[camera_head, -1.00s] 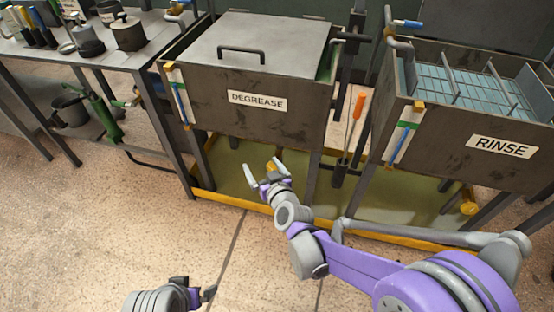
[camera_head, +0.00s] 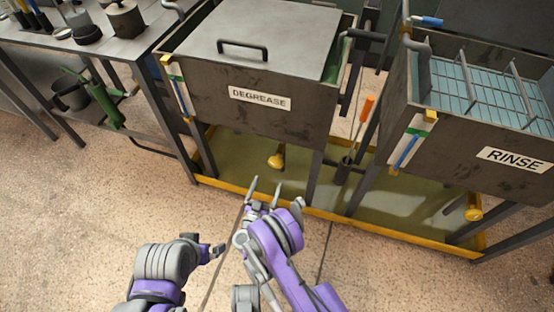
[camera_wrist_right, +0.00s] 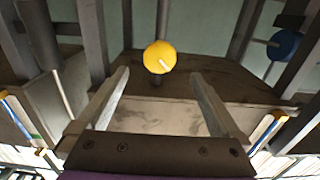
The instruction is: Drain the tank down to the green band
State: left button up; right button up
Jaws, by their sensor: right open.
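The DEGREASE tank (camera_head: 215,113) has a flat lid with a handle. Its front left corner carries a gauge (camera_head: 179,88) with a green band and a blue column. A yellow valve knob (camera_head: 277,160) hangs under this tank. The RINSE tank (camera_head: 455,135) is open, with its own gauge (camera_head: 411,142) and a yellow knob (camera_head: 473,213) below. My right gripper (camera_head: 265,190) is open and empty, short of the knob under DEGREASE. In the right wrist view a yellow knob (camera_wrist_right: 159,57) lies beyond and between the fingers. My left gripper (camera_head: 216,251) is low; its jaw gap is unclear.
A yellow-edged drip tray (camera_head: 350,226) lies under both tanks, among dark legs. An orange-handled tool (camera_head: 366,108) stands between the tanks. A bench (camera_head: 120,50) with pots is at the left. A blue knob (camera_wrist_right: 285,45) shows in the right wrist view. The front floor is clear.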

aim_at(274, 165)
jog(key=x, duration=1)
jog(key=shift+w+d, duration=0.1)
jog(key=shift+w, duration=0.15)
jog(key=c, duration=1.3)
jog(key=shift+o, duration=0.2)
jog(key=shift+f+m+b, duration=0.15)
jog(key=shift+m+b, duration=0.55)
jog(key=shift+b, duration=0.15)
jog(key=shift+m+b, duration=0.9)
jog(key=shift+m, duration=0.2)
jog(key=m+b, duration=0.1)
jog(key=m, duration=0.2)
jog(key=shift+b, duration=0.35)
jog(key=shift+r+m+b, duration=0.2)
jog(key=shift+m+b, duration=0.25)
jog(key=shift+m, duration=0.75)
jog(key=o, duration=1.3)
jog(key=shift+c, duration=0.2)
